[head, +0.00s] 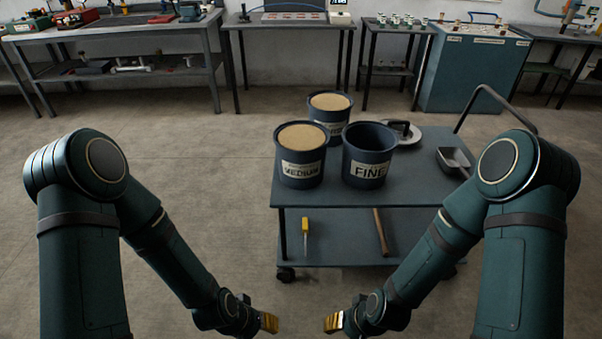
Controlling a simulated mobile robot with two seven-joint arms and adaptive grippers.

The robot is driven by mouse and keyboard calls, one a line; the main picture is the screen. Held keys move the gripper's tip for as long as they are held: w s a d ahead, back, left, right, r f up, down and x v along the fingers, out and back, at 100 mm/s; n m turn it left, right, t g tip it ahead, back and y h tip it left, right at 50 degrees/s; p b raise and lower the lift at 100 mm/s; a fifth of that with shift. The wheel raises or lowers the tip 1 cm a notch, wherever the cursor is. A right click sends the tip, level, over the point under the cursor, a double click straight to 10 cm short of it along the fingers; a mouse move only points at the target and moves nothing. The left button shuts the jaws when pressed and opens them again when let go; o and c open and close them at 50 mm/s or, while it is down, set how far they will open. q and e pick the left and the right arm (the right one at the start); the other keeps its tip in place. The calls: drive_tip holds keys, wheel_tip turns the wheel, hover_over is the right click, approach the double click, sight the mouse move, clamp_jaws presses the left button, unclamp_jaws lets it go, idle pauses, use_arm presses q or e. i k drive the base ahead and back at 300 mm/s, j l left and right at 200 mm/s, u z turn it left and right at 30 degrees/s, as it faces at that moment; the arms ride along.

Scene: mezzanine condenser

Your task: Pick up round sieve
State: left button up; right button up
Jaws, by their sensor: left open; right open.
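I cannot make out a round sieve for certain in the head view. A pale, flat, rounded thing with a dark handle (413,134) lies on the cart top behind the bucket marked FINE, which partly hides it; I cannot tell if it is a sieve. My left gripper (269,322) and my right gripper (333,322) are low in front of the cart, with yellowish fingertips pointing towards each other. Both are open, with nothing seen in them, and apart from the cart.
The cart (315,194) bears the FINE bucket (366,160), which looks empty, the sand-filled MEDIUM bucket (302,168), another sand-filled bucket (330,104) and a metal scoop (455,158). Its lower shelf holds a yellow-handled tool (305,230) and a wooden handle (381,232). Benches line the back wall. Floor is clear left.

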sight(398, 129)
drive_tip(key=k+l, duration=0.15)
drive_tip(key=l, duration=0.15)
drive_tip(key=k+l, duration=0.2)
drive_tip(key=l, duration=0.15)
drive_tip(key=k+l, duration=0.15)
drive_tip(key=l, duration=0.15)
drive_tip(key=i+j, duration=0.15)
drive_tip(key=i, duration=0.6)
drive_tip(key=i+j, duration=0.15)
drive_tip(key=i, duration=0.55)
drive_tip(key=z, duration=0.35)
drive_tip(key=i+l+z, duration=0.2)
drive_tip(key=l, duration=0.2)
drive_tip(key=l+z, duration=0.15)
drive_tip(key=l, duration=0.2)
